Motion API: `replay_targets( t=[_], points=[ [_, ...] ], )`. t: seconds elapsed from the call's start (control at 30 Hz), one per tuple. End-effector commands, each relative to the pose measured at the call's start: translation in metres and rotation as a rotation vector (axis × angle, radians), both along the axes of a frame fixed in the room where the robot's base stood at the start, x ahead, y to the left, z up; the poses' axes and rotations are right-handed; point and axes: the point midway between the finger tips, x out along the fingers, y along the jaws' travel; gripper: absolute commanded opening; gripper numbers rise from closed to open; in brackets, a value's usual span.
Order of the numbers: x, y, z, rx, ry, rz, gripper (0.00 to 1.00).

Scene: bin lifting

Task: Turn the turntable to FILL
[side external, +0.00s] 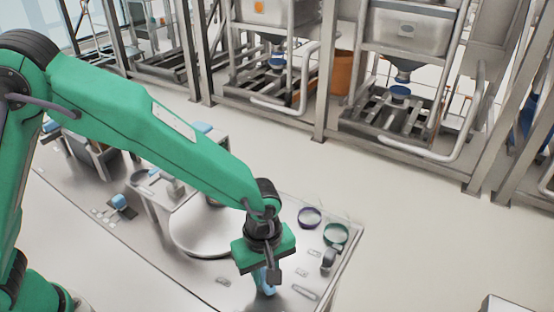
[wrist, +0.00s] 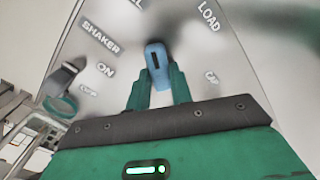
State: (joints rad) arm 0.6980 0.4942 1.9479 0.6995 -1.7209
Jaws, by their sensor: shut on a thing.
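A blue knob (wrist: 157,62) with a black line stands on the grey metal panel, between a cut-off label ending in L and the LOAD label (wrist: 208,16). Its line points nearly straight up the wrist picture, slightly left. My green gripper (wrist: 158,88) is shut on this knob, one finger on each side. In the side external view my gripper (side external: 265,272) reaches down over the table's front right, with the blue knob (side external: 266,287) below it. The round grey turntable disc (side external: 190,238) lies left of my gripper, partly hidden behind my arm.
A dark SHAKER switch (wrist: 62,78) and a green ring (wrist: 64,105) are at the wrist view's left. In the side external view, a purple ring (side external: 310,217) and a green ring (side external: 336,235) lie right of my gripper. Metal frames with hoppers (side external: 405,28) stand behind.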

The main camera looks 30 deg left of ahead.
Motion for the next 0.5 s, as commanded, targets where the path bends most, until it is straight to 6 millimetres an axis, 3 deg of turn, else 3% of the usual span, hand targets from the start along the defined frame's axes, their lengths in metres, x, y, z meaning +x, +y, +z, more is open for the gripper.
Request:
replay_targets(
  t=[0.5],
  points=[
    [0.0004,0.0002,0.0013,-0.001,-0.001,0.13,0.0]
  ],
)
